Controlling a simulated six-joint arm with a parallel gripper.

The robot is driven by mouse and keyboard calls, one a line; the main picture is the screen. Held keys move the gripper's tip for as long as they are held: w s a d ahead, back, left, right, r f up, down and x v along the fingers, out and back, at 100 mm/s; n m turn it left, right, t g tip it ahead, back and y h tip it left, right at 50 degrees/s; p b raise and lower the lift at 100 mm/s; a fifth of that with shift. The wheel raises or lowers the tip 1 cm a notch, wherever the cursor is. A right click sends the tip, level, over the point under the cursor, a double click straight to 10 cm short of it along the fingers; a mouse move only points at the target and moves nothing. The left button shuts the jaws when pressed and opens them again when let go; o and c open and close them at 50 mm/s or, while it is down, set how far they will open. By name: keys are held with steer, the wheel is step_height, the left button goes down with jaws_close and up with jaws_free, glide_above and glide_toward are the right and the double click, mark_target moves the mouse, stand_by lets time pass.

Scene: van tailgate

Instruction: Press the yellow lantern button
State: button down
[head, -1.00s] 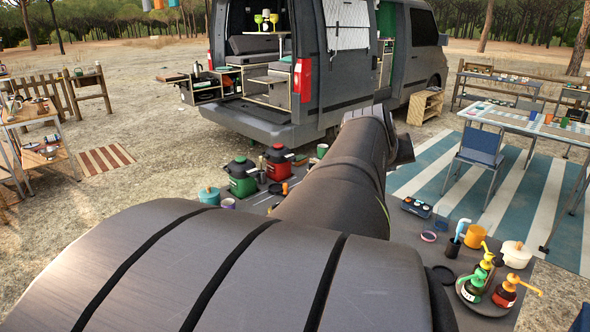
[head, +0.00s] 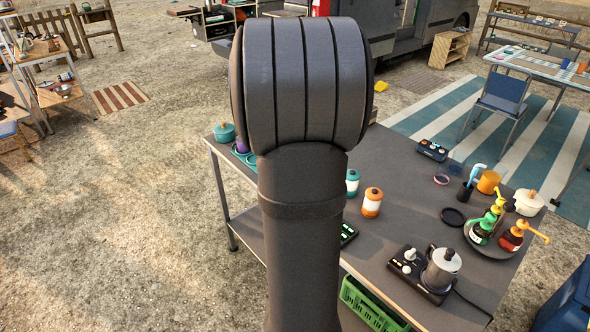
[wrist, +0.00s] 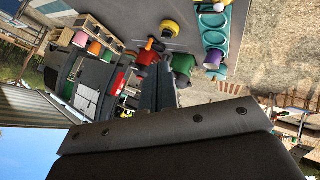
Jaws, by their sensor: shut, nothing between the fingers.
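A round yellow thing (wrist: 170,28) lies on the grey tabletop in the wrist view; I cannot tell whether it is the lantern button. A red container (wrist: 145,58) and a green container (wrist: 182,65) stand nearer, beside my gripper (wrist: 158,80). My gripper's dark fingers are shut and empty; the wrist view is turned, and I cannot tell their gap to the tabletop. In the head view my arm hides the gripper and these containers. That view shows a black box with buttons (head: 432,151) and a lit panel (head: 349,234), partly hidden; no yellow button shows clearly on either.
An orange-and-white canister (head: 372,202) and a teal-and-white canister (head: 352,182) stand right of my arm. A moka pot (head: 441,269) sits on a black burner unit. A tray of pump bottles (head: 490,240) stands at the right. The table's middle right is mostly clear.

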steer(key=shift+f, duration=4.35)
steer(key=shift+f, duration=0.1)
steer(key=shift+f, duration=0.35)
steer(key=shift+d+f, duration=0.1)
steer(key=shift+f, duration=0.3)
steer(key=shift+r, duration=0.85)
steer(key=shift+r, duration=2.5)
